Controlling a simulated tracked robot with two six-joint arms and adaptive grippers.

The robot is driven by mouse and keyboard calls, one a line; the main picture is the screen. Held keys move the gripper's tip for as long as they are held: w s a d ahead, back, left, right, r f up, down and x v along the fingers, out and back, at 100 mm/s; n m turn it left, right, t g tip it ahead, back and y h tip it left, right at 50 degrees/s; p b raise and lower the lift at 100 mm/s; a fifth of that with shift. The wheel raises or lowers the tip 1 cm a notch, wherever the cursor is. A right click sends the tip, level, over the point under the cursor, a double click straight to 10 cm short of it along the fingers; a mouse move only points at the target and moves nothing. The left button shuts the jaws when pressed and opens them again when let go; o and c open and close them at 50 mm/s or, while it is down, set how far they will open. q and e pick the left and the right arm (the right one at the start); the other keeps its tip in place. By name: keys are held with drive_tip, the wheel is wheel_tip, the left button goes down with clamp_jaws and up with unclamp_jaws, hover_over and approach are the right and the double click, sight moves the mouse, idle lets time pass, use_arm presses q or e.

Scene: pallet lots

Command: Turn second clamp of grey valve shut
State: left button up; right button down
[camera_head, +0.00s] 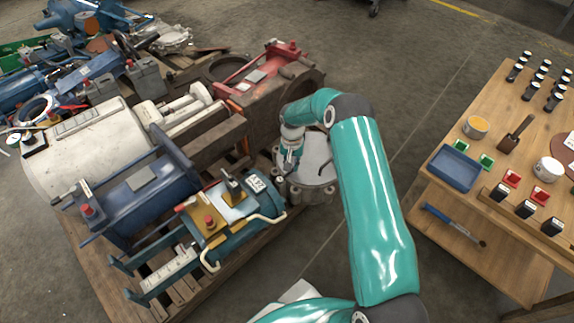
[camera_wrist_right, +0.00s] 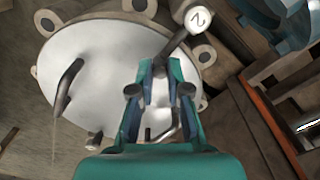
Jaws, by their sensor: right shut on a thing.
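The grey valve (camera_head: 318,160) is a round pale disc with lugs around its rim, at the right edge of the pallet. It fills much of the right wrist view (camera_wrist_right: 105,55). The second clamp (camera_wrist_right: 178,42) is a dark lever with a white round end marked 2, at the disc's upper right. My right gripper (camera_wrist_right: 160,68) is over the disc, shut on the inner end of this clamp; the fingers partly hide it. In the head view the right gripper (camera_head: 289,160) is at the valve's left side. Another bent dark lever (camera_wrist_right: 68,82) stands on the disc's left. My left gripper is not in view.
A teal and yellow machine (camera_head: 235,215) stands close in front of the valve on the pallet. A red and brown machine (camera_head: 265,85) is behind it. A wooden table (camera_head: 420,200) with small parts stands at the right, with clear floor between.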

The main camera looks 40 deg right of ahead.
drive_tip(key=shift+s+a+f+m, duration=0.3)
drive_tip(key=shift+a, duration=0.1)
drive_tip(key=c, duration=1.3)
unclamp_jaws()
drive_tip(key=shift+o, duration=0.8)
drive_tip(key=shift+w+d+r, duration=0.1)
drive_tip(key=shift+d+r, duration=0.05)
drive_tip(key=shift+d, duration=0.05)
wheel_tip(320, 180, up, 12)
